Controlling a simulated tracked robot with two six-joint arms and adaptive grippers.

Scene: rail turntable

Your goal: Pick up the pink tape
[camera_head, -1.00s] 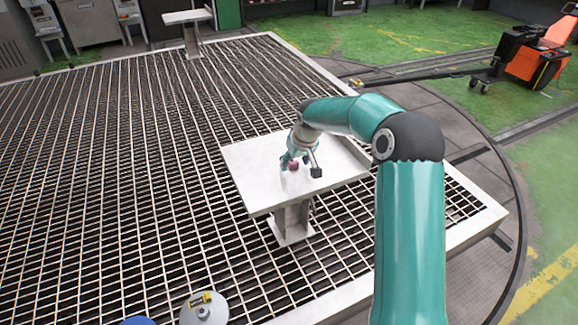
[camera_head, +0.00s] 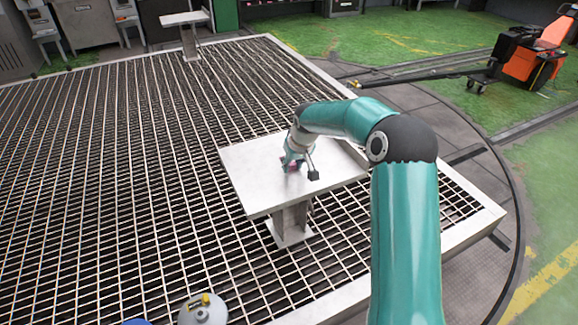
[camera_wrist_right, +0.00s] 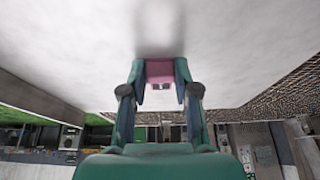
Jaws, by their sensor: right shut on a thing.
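The pink tape (camera_wrist_right: 160,70) sits between the fingertips of my right gripper (camera_wrist_right: 160,88) in the right wrist view. The fingers touch it on both sides, so the gripper is shut on it. In the head view the right gripper (camera_head: 291,165) is over the white table (camera_head: 250,165). Only a small bit of the pink tape shows there, mostly hidden by the fingers. The tape is at or very near the tabletop; I cannot tell whether it touches it. My left gripper is not in view.
The table stands on a metal grating (camera_head: 130,190). The rest of its top is clear. A second small table (camera_head: 185,18) stands at the back. An orange and black machine (camera_head: 530,55) is far right. A grey round object (camera_head: 203,311) is at the bottom edge.

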